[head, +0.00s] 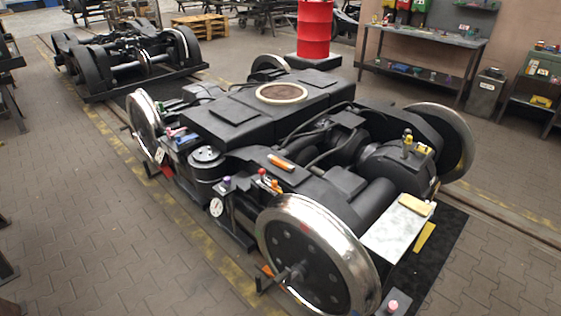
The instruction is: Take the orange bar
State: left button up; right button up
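An orange bar (281,162) lies on a dark flat surface of the near bogie (230,119), behind the large front wheel. It lies slanted and looks fully uncovered. Smaller upright red and orange items (276,186) stand just in front of it, close to the wheel rim. Neither of my grippers is in view.
The front wheel (318,255) and a silver plate (399,228) with a yellowish block (414,205) stand nearest. A second bogie (130,58) is at the back left. A red barrel (315,28) and a workbench (420,50) stand behind.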

aim_at(279, 162)
jog(key=i+j, duration=0.1)
jog(key=i, duration=0.2)
jog(key=i+j+z, duration=0.35)
jog(key=i, duration=0.2)
jog(key=i+j+z, duration=0.3)
jog(key=i, duration=0.25)
jog(key=j, duration=0.1)
